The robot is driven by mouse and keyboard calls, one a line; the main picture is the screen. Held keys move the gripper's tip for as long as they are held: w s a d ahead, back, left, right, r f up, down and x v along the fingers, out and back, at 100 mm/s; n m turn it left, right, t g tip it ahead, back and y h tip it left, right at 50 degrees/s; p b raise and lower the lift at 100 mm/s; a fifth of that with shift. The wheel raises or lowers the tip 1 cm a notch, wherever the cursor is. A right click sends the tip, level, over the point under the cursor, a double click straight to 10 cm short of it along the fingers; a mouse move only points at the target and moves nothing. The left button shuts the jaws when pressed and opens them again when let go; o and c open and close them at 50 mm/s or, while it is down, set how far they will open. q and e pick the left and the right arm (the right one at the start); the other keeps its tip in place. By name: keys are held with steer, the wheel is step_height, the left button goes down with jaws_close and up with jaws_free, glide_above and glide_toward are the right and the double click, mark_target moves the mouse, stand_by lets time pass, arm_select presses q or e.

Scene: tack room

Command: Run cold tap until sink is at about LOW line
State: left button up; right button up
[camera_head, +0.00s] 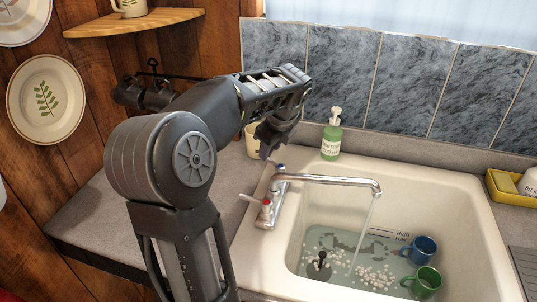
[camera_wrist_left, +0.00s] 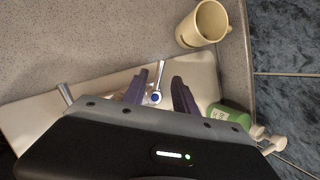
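The chrome tap (camera_head: 330,181) stands at the left of the cream sink (camera_head: 463,203). A thin stream of water (camera_head: 367,225) falls from its spout into shallow water (camera_head: 330,240). A HIGH mark (camera_head: 403,233) shows above the water on the back wall; smaller lettering just below it, near the waterline, is too small to read surely. The cold handle (camera_head: 281,168) has a blue cap, which also shows in the wrist view (camera_wrist_left: 155,97). My left gripper (camera_head: 268,140) is above and behind it, its fingers (camera_wrist_left: 160,76) apart and empty around the handle's line of sight. My right gripper is out of view.
A blue mug (camera_head: 422,249), a green mug (camera_head: 425,282) and foam lie in the sink. A green soap bottle (camera_head: 331,138) and a cream mug (camera_head: 252,142) stand behind the tap. A yellow tray (camera_head: 510,192) is at the right. The red-marked hot handle (camera_head: 264,202) is nearer me.

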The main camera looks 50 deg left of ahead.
arm_select(q)
steer(key=v, duration=0.3)
steer(key=shift+d+r, duration=0.15)
steer(key=shift+r, duration=0.15)
stand_by(0.6)
